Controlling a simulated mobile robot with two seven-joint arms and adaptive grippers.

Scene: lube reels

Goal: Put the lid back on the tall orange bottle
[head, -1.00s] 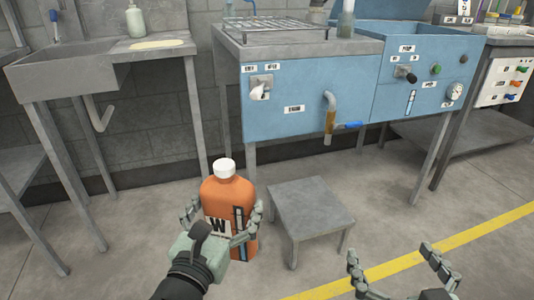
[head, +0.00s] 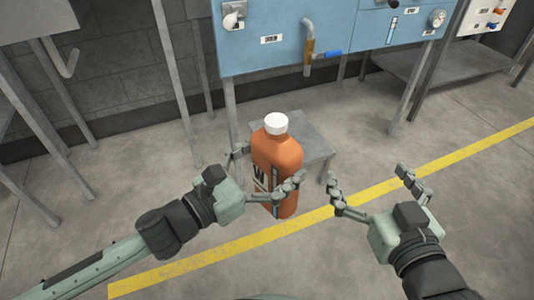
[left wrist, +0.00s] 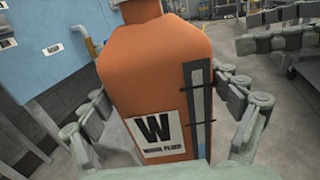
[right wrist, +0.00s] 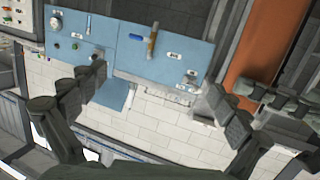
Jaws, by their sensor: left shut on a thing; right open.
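The tall orange bottle (head: 278,153) stands roughly upright in my left gripper (head: 268,166), its fingers closed around its sides. A white lid (head: 276,123) sits on its top in the head view; I cannot tell how tightly it is seated. In the left wrist view the bottle's orange body (left wrist: 155,75) fills the middle, with a "W" label facing me, and its top is cut off. My right gripper (head: 368,175) is open and empty, just right of the bottle. The right wrist view shows part of the orange body (right wrist: 252,45) at the upper right.
A low grey stool (head: 312,138) stands just behind the bottle. A blue cabinet (head: 280,55) with a tap and blue-handled valve stands at the back. A yellow line (head: 190,268) crosses open concrete floor.

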